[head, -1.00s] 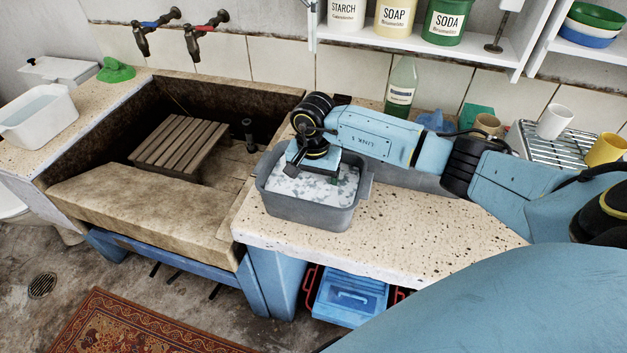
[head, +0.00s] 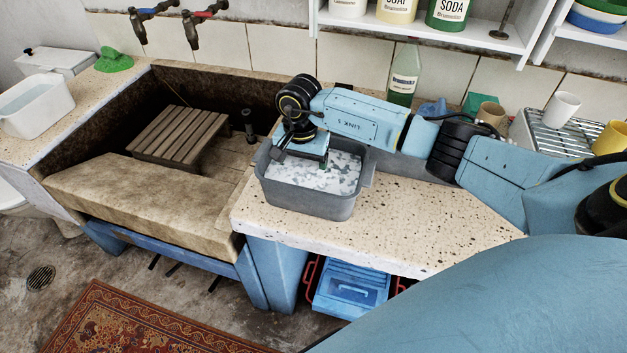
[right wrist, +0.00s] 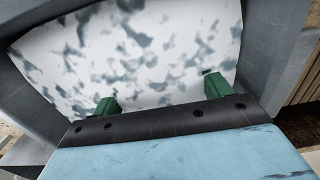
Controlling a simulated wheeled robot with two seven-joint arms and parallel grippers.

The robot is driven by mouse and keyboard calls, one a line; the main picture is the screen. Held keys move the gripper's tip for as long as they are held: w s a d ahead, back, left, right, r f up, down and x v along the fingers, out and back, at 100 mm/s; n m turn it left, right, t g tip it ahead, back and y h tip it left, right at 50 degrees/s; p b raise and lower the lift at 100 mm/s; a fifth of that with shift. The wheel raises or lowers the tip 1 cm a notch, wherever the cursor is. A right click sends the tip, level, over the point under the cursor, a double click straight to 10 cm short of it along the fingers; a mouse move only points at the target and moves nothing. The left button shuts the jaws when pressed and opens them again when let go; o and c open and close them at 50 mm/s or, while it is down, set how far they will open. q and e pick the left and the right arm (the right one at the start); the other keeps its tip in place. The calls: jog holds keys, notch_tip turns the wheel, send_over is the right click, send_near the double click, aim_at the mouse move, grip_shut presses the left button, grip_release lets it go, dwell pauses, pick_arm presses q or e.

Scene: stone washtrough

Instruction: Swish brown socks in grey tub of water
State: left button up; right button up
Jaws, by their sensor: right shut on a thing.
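The grey tub (head: 318,204) stands on the speckled counter beside the stone trough. White and grey foam (head: 338,176) covers its water. My right gripper (head: 303,158) is over the tub's back left part, its fingers reaching down to the foam. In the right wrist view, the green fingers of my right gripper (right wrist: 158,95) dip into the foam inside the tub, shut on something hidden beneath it. The brown socks are not visible; the foam hides whatever is between the fingertips. My left gripper is not in view.
The stone trough (head: 135,195) with a wooden slatted rack (head: 180,137) lies left of the tub. A green bottle (head: 403,78) stands behind, near my right arm. A cup rack (head: 550,135) is at the right. The counter in front of the tub (head: 400,230) is clear.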

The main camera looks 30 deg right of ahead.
jog(key=s+d, duration=0.1)
jog(key=s+d+p, duration=0.1)
jog(key=s, duration=0.1)
jog(key=shift+s+d+r, duration=0.1)
jog(key=shift+d+r, duration=0.05)
jog(key=shift+d, duration=0.25)
jog(key=shift+s+d+p, duration=0.35)
jog(key=shift+s+d, duration=0.15)
jog(key=shift+s, duration=0.15)
jog(key=w+a+b, duration=0.3)
jog(key=w, duration=0.1)
jog(key=shift+a+f+b, duration=0.15)
jog(key=shift+f+b, duration=0.1)
jog(key=shift+b, duration=0.1)
jog(key=shift+w+a+r, duration=0.1)
jog(key=shift+w+a, duration=0.2)
jog(key=shift+s+d+r, duration=0.1)
jog(key=shift+s+d, duration=0.25)
jog(key=shift+s+d+p, duration=0.75)
jog(key=shift+s+d, duration=0.9)
jog(key=shift+s, duration=0.3)
jog(key=shift+a, duration=0.1)
